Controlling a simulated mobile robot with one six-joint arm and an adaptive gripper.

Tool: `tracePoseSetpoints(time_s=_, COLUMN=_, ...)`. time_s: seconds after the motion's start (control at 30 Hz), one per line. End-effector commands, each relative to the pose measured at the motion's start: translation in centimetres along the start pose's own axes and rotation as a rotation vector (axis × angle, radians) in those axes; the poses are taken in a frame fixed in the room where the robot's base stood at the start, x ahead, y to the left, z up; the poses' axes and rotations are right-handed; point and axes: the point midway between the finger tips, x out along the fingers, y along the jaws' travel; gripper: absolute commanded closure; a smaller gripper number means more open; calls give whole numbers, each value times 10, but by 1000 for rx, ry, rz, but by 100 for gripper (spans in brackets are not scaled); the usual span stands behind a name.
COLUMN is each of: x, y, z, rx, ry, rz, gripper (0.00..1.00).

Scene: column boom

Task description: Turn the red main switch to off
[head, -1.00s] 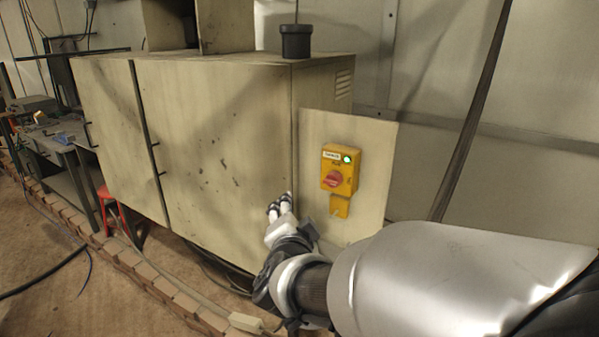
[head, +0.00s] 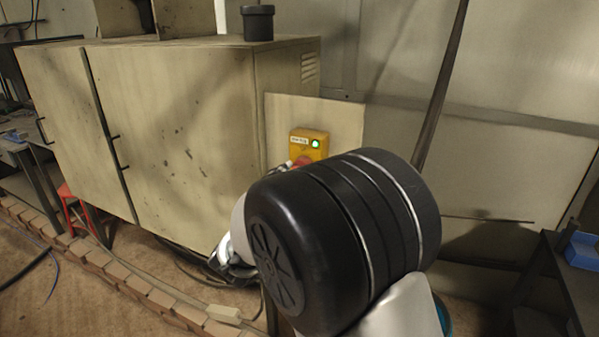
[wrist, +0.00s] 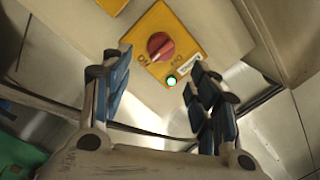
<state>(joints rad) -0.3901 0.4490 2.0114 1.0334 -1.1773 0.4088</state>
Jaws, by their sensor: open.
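The yellow switch box (head: 309,141) is on a pale panel beside the cabinet, with a lit green lamp (head: 316,143). My arm covers its lower part and most of the red main switch (head: 304,160). In the wrist view the red switch (wrist: 160,45) shows whole, its grip ridge slanting, with small lettering beside it that I cannot read surely. The lit lamp (wrist: 171,81) is below it. My gripper (wrist: 163,72) is open and empty, blue-padded fingers apart, pointing at the box. The switch appears beyond the fingertips; contact is not visible. My arm mostly hides the gripper in the head view.
A large beige cabinet (head: 180,140) stands left of the panel (head: 340,118), with a black cylinder (head: 257,23) on top. A dark strap (head: 440,85) slants down at right. A blue bin (head: 582,250) sits on a dark table at far right. Bricks (head: 130,278) line the floor.

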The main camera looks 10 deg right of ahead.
Motion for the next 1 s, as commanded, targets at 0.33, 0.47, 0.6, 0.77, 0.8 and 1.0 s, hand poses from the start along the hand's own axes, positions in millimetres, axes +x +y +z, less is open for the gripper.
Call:
tracePoseSetpoints(time_s=0.33, x=66, y=1, z=0, rx=0, ry=2, rz=0, gripper=45)
tracePoseSetpoints(time_s=0.47, x=77, y=0, z=0, rx=0, ry=0, rz=0, gripper=45)
tracePoseSetpoints(time_s=0.6, x=82, y=0, z=0, rx=0, ry=0, rz=0, gripper=45)
tracePoseSetpoints(time_s=0.77, x=82, y=0, z=0, rx=-1, ry=-1, rz=0, gripper=45)
tracePoseSetpoints(time_s=0.8, x=82, y=-1, z=0, rx=-1, ry=-1, rz=0, gripper=45)
tracePoseSetpoints(time_s=1.0, x=81, y=-1, z=0, rx=0, ry=-1, rz=-1, gripper=57)
